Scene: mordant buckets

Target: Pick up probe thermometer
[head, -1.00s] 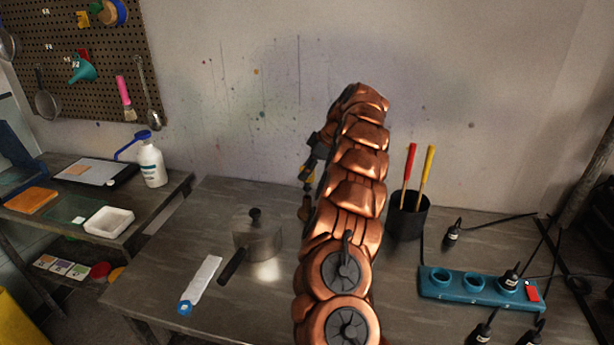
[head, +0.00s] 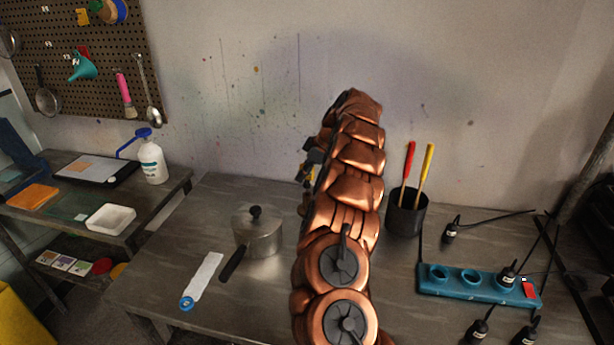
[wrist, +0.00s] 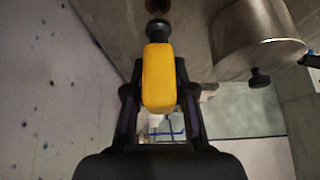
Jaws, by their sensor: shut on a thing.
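The probe thermometer (wrist: 158,78) shows in the wrist view as a yellow block-shaped body with a dark round part at its far end. My gripper (wrist: 159,68) is shut on it, with one dark finger on each side of the yellow body. In the head view my gripper (head: 309,165) is at the left side of my copper arm, mostly hidden behind it. Only a small bit of yellow shows there. The thermometer's probe cannot be made out clearly.
A metal pot (head: 259,236) with a black knob and handle stands left of my arm; it shows in the wrist view (wrist: 250,32). A white strip with a blue end (head: 203,279) lies nearby.

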